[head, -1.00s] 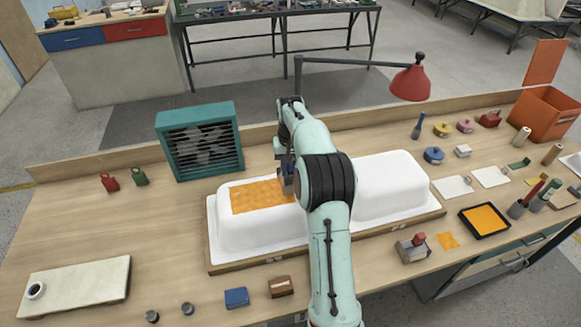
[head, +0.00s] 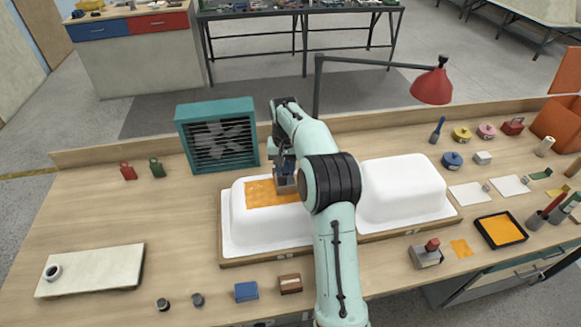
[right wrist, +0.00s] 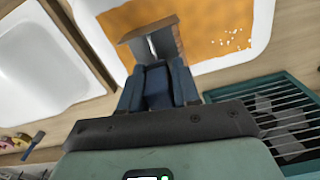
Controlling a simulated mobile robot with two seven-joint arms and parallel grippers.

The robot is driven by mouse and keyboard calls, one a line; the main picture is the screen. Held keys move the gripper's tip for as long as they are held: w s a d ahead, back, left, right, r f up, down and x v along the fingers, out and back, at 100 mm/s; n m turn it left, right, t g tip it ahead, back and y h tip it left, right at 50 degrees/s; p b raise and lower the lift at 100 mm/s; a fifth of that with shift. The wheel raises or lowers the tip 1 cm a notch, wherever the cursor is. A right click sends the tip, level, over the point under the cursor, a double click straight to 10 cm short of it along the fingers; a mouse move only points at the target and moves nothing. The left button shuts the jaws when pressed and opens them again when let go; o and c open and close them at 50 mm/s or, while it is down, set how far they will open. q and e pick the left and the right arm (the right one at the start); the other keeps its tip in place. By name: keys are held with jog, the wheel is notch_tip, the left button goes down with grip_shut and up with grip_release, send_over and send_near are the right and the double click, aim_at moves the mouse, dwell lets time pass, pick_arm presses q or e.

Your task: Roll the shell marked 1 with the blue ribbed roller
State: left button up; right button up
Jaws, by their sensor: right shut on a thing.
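My right gripper (head: 284,168) is shut on a hand tool, seemingly the roller (head: 285,185), above the right part of an orange patch (head: 262,194). The patch lies on top of the left white shell (head: 270,232). In the right wrist view the gripper (right wrist: 158,90) holds the tool's blue grip, and its grey-brown head (right wrist: 142,34) is over the orange patch (right wrist: 205,25). I cannot see ribs or tell whether the head touches. White specks show in the patch. No number is readable on the shell; my right arm hides its right end. My left gripper is not in view.
A second white shell (head: 402,190) stands to the right. A teal fan box (head: 217,135) is behind the left shell, and a red lamp (head: 432,86) hangs at the back. A blue block (head: 246,291) and a brown block (head: 290,283) lie in front.

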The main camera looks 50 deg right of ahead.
jog(key=shift+w+a+f, duration=0.1)
jog(key=shift+w+a, duration=0.75)
jog(key=shift+a, duration=0.25)
jog(key=shift+w+a+f, duration=0.1)
jog(key=shift+w+a, duration=0.75)
jog(key=shift+a, duration=0.25)
jog(key=shift+w+a+r, duration=0.1)
jog(key=shift+w+a, duration=1.3)
jog(key=shift+a, duration=0.2)
jog(key=shift+w+a, duration=1.35)
jog(key=shift+a, duration=0.25)
jog(key=shift+r, duration=0.1)
notch_tip(320, 180, up, 6)
jog(key=shift+d, duration=0.1)
